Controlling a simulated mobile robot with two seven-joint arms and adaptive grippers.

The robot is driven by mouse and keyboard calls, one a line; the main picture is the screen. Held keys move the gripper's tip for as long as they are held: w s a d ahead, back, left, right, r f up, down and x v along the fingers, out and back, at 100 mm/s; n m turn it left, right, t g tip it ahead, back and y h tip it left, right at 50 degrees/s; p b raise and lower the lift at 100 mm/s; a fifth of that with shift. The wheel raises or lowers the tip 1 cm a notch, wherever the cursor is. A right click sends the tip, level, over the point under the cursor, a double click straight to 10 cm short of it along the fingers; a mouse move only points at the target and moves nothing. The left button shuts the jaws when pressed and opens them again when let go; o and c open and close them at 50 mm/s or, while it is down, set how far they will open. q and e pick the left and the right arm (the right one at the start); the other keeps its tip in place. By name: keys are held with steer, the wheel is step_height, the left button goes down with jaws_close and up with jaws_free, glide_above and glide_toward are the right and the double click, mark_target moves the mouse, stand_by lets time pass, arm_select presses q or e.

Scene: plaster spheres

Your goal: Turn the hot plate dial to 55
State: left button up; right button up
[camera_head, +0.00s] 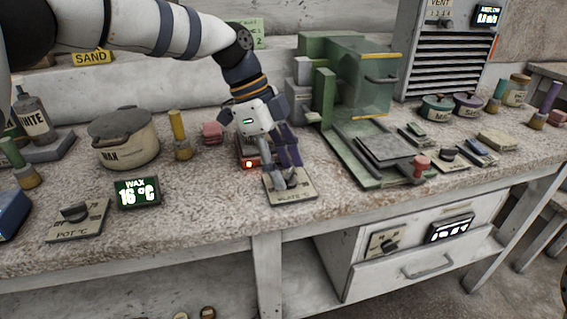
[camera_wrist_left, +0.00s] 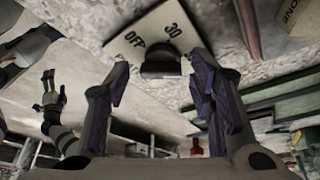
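The hot plate dial is a dark knob on a cream label plate (camera_head: 305,188) lying on the bench top, its front lettering partly readable as PLATE. In the left wrist view the knob (camera_wrist_left: 160,62) sits between my fingers, with OFF and 30 printed on the plate (camera_wrist_left: 150,30); no 55 is readable and the pointer's setting cannot be told. My left gripper (camera_head: 284,174) is pointed down over the plate and partly hides the knob. Its purple-padded fingers are open, one each side of the knob, with visible gaps. My right gripper seems to show small in the left wrist view (camera_wrist_left: 48,90).
A red-lit display (camera_head: 250,162) stands just behind the plate, partly behind my gripper. A green hooded stand (camera_head: 345,150) is close on the right. A WAX display (camera_head: 137,193), a pot dial (camera_head: 78,218) and a wax pot (camera_head: 122,140) are on the left.

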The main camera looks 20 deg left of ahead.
arm_select(q)
steer(key=shift+r, duration=0.1)
steer(key=v, duration=1.2)
